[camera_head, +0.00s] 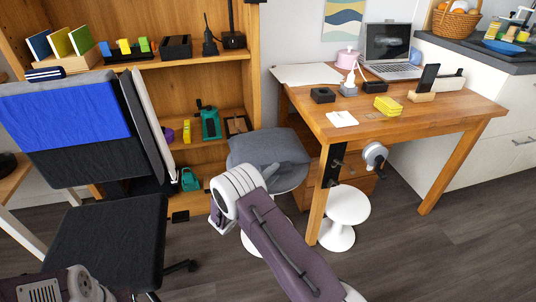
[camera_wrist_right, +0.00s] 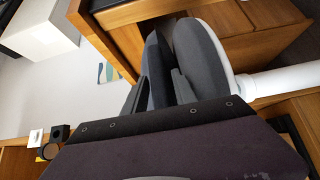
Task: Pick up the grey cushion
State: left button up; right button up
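The grey cushion (camera_head: 268,148) lies on a white-based stool beside the wooden desk. In the right wrist view the cushion (camera_wrist_right: 156,62) is a dark grey-blue strip in front of the fingertips, beside the stool's grey seat (camera_wrist_right: 200,58). My right gripper (camera_wrist_right: 162,86) has its two dark fingers apart, with cushion material showing between them. I cannot tell whether the fingers press on it. In the head view my right wrist hides most of this gripper and the cushion's near edge. Part of my left arm shows at the bottom left; its gripper fingers are out of view.
A wooden desk (camera_head: 420,115) with a laptop (camera_head: 390,50) stands right of the cushion. A second white stool (camera_head: 343,210) is under it. A black chair (camera_head: 105,235) with a blue cloth (camera_head: 65,120) over its back stands left. A wooden shelf is behind.

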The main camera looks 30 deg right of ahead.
jog(key=shift+w+d, duration=0.25)
jog(key=shift+d, duration=0.25)
jog(key=shift+r, duration=0.1)
grip_shut()
